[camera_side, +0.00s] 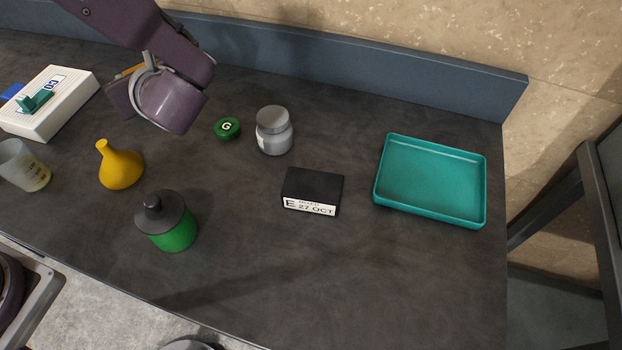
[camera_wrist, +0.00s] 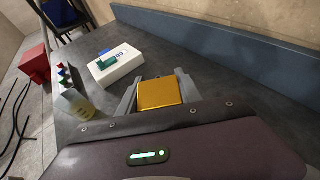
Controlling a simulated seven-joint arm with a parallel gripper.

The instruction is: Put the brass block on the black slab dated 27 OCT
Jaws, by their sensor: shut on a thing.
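The black slab (camera_side: 314,184) lies on the dark bench in the middle of the side view. Its white front label reads "E" and "27 OCT", and its top is bare. The brass block (camera_wrist: 159,94) sits between the two fingers of my gripper (camera_wrist: 158,93) in the wrist view. My gripper is shut on it. In the side view my gripper is at the upper left, left of and behind the slab; its wrist hides most of the fingers, and only a small bit of the brass block (camera_side: 128,71) shows.
A teal tray (camera_side: 430,181) is right of the slab. A grey jar (camera_side: 274,131) and green "G" disc (camera_side: 227,128) stand behind left. A green dark-lidded container (camera_side: 171,224), yellow flask (camera_side: 120,166), beaker (camera_side: 24,167) and white box (camera_side: 49,103) are left. Bench in front of the slab is clear.

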